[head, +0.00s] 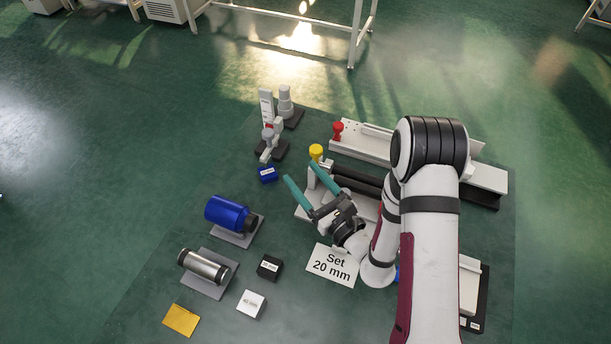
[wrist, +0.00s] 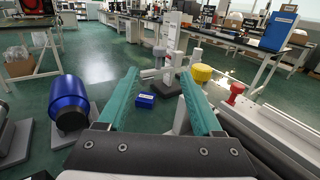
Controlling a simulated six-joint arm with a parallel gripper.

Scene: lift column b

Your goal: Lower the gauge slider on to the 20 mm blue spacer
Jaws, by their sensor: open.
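The height gauge is a white upright column (head: 266,106) on a dark base, at the upper middle of the head view; it also shows beyond my fingers in the wrist view (wrist: 174,40). Its slider seems to be the pale part with a grey knob (head: 268,134) low on the column. The blue spacer (head: 267,175) lies on the green surface in front of the gauge, apart from its base; in the wrist view the spacer (wrist: 146,101) shows between my fingers, farther off. My gripper (head: 301,172) is open and empty, its teal fingers pointing toward the gauge, right of the spacer.
A yellow knob (head: 316,152) and a red knob (head: 338,130) stand close to my gripper on the right. A blue cylinder (head: 228,214), a metal cylinder (head: 203,266), a black block (head: 269,268) and a white block (head: 251,304) lie left. A "Set 20 mm" card (head: 332,264) lies in front.

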